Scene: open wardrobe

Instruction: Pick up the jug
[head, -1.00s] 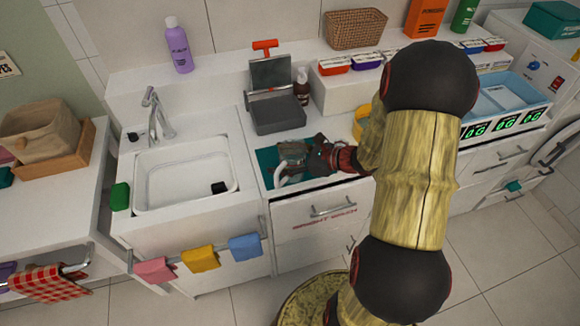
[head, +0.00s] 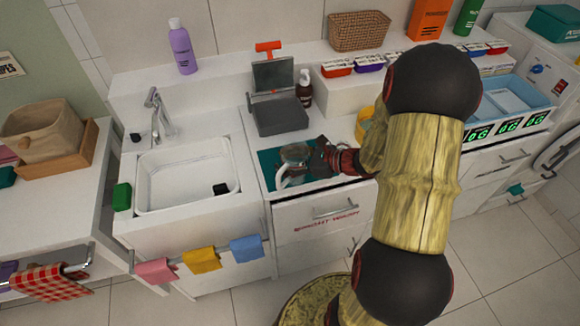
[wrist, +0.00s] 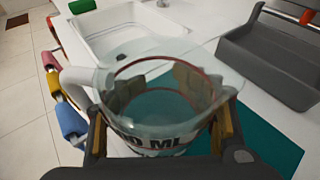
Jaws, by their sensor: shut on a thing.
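The jug (head: 296,158) is clear, with a white handle and dark "ML" lettering that shows in the wrist view (wrist: 150,137). It is upright over the teal mat (head: 268,170) on the counter right of the sink. I cannot tell whether its base touches the mat. My gripper (head: 312,158) reaches it from the right and is shut on its body, with one finger on each side in the wrist view (wrist: 165,130). The handle (wrist: 78,82) points away to the left, free of the fingers. The jug's lower part is hidden by my gripper in the wrist view.
A white sink (head: 187,175) lies to the left. A grey tray-like scale (head: 279,116) stands just behind the jug. A brown pump bottle (head: 304,92) and a yellow item (head: 364,124) are nearby. Coloured cloths (head: 200,258) hang in front.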

